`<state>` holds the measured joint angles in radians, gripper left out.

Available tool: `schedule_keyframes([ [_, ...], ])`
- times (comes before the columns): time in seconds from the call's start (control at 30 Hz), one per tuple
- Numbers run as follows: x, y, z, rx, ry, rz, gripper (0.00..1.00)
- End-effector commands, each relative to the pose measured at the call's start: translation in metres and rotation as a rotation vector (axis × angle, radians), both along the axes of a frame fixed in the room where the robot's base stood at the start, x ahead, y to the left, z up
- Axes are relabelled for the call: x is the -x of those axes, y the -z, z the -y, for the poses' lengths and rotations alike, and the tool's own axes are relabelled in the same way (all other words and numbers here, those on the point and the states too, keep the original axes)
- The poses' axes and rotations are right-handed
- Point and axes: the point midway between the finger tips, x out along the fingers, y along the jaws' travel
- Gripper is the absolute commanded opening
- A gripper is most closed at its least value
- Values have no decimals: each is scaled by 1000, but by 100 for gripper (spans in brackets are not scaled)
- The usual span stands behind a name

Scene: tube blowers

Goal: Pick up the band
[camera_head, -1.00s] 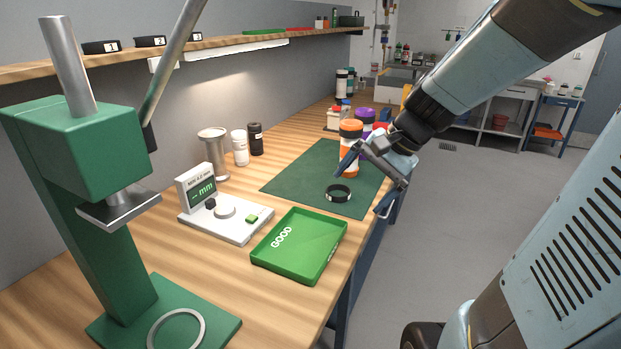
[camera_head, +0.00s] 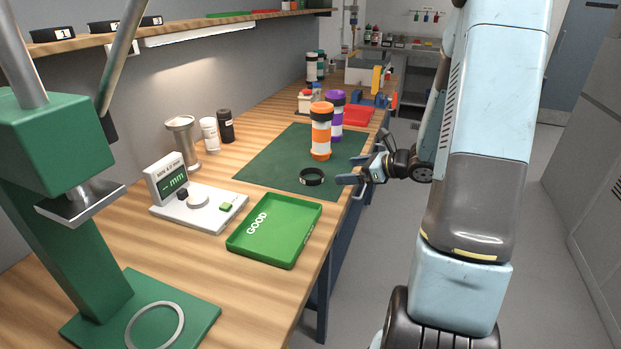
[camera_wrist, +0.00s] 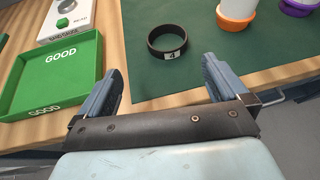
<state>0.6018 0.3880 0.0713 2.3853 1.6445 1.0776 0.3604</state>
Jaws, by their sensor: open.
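The band (camera_head: 312,177) is a black ring lying on the dark green mat (camera_head: 280,160), near the mat's front right part. In the wrist view the band (camera_wrist: 167,41) shows a white label with a "4" and lies ahead of the fingertips, roughly centred between them. My gripper (camera_head: 352,186) is open and empty at the table's right edge, just right of the band. In the wrist view my gripper (camera_wrist: 160,78) has its two blue-grey fingers spread wide, with the band beyond them and not touching.
An orange-and-white tube (camera_head: 321,132) and a purple-and-white tube (camera_head: 336,116) stand beyond the band. A green press (camera_head: 60,190) is at far left.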

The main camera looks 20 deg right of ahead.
Motion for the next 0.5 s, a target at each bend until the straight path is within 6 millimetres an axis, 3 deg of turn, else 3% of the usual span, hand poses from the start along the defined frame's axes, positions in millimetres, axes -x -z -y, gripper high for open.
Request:
schedule_keyframes([
  [0.17,-8,10,7,-36,50,-17,100],
  [0.5,-44,31,-28,-37,50,-18,100],
])
